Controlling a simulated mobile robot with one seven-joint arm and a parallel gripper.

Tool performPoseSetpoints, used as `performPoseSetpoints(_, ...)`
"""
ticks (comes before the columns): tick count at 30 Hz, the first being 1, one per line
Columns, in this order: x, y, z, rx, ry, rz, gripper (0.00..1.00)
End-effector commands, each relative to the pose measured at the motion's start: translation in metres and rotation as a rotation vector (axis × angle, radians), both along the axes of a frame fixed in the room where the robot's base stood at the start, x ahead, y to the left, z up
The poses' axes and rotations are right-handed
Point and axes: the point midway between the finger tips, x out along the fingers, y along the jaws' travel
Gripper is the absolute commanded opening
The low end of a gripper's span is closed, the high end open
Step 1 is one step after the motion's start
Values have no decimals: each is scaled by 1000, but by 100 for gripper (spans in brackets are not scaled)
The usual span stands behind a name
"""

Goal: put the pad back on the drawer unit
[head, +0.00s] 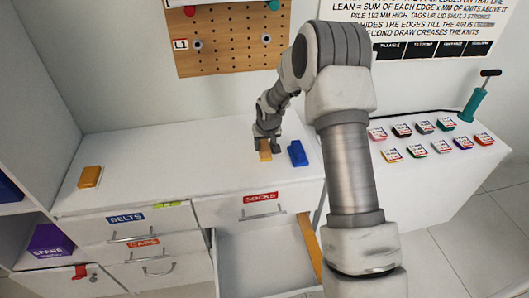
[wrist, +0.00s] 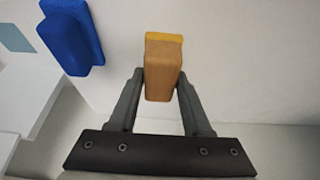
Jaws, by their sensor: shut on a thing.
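My gripper (head: 267,145) is over the top of the white drawer unit (head: 175,155), near its front edge above the drawer labelled SOCKS. It is shut on a wooden block with a yellow edge, which I take to be the pad (head: 265,155). In the wrist view the pad (wrist: 160,72) sits between the two fingers of my gripper (wrist: 160,82), and its yellow part shows at the far end. I cannot tell whether the pad touches the unit's top. The fingers hide part of its sides.
A blue block (head: 298,153) lies close to the right of my gripper. A yellow-orange block (head: 90,177) lies at the unit's left end. Several small labelled items sit on the right-hand white surface (head: 450,180). The unit's middle top is clear.

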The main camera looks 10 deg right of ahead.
Motion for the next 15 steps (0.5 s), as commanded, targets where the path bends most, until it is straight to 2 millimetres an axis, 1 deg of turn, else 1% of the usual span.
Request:
performPoseSetpoints(1,-1,0,-8,0,3,0,0)
performPoseSetpoints(3,-1,0,-19,0,4,1,0)
performPoseSetpoints(6,-1,0,-32,-1,3,2,0)
performPoseSetpoints(15,0,0,-35,0,0,1,0)
